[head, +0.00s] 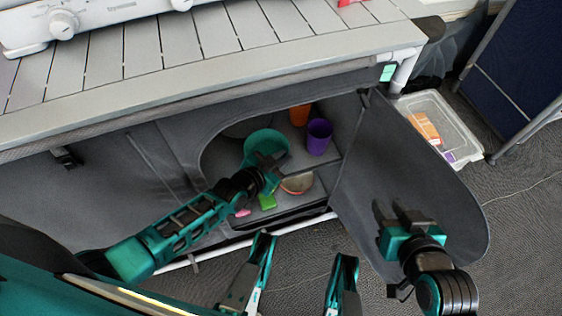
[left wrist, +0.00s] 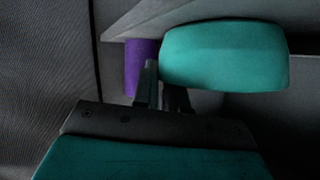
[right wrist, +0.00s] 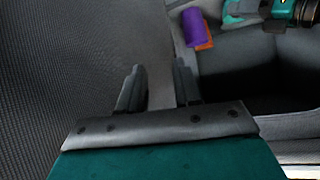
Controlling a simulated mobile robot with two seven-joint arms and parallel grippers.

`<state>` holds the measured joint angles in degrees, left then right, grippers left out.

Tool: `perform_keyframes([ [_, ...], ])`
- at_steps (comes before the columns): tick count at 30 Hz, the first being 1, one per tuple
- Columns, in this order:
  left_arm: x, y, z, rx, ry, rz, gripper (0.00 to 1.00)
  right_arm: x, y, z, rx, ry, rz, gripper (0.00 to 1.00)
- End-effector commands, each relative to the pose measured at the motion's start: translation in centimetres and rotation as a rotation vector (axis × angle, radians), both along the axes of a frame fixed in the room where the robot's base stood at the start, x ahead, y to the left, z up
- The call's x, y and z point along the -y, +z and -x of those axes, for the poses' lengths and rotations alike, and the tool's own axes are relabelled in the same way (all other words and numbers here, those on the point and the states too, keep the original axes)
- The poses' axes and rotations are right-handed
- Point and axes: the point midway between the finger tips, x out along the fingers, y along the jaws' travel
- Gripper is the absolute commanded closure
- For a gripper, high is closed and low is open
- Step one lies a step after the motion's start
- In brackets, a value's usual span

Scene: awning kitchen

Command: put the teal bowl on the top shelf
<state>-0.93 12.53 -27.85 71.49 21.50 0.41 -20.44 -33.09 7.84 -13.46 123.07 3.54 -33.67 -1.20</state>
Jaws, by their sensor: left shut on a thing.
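The teal bowl (head: 266,144) is held inside the cabinet opening, at the level of the top shelf (head: 308,162). I cannot tell whether it touches the shelf. My left gripper (head: 270,166) is shut on the bowl's near rim. In the left wrist view the bowl (left wrist: 225,55) lies ahead of the fingers, tilted toward that camera.
A purple cup (head: 319,137) and an orange cup (head: 300,115) stand on the top shelf, right of the bowl. Below are a brownish bowl (head: 297,184), a green item (head: 267,201) and a pink item (head: 243,212). The flap (head: 385,160) hangs open; a clear bin (head: 462,148) stands beyond it.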

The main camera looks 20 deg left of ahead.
Motion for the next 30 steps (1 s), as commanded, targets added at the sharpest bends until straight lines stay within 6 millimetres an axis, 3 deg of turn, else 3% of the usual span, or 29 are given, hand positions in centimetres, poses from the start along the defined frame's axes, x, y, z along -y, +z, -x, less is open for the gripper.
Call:
perform_keyframes([
  [9,0.0,-0.3,0.0,0.002,0.001,0.001,1.0,-0.3,0.8,-0.6,0.023,0.005,-0.008,0.67],
  [10,0.0,-0.3,0.0,0.001,0.0,0.0,0.86,-0.3,0.9,-0.6,0.023,0.005,-0.008,0.67],
  [18,0.0,-0.2,0.0,0.001,0.0,0.0,0.62,-0.2,0.8,-0.6,0.022,0.001,-0.006,0.67],
  [30,-0.1,0.4,0.0,0.001,0.001,0.0,0.62,0.1,1.1,-0.5,0.021,-0.004,-0.003,0.67],
])
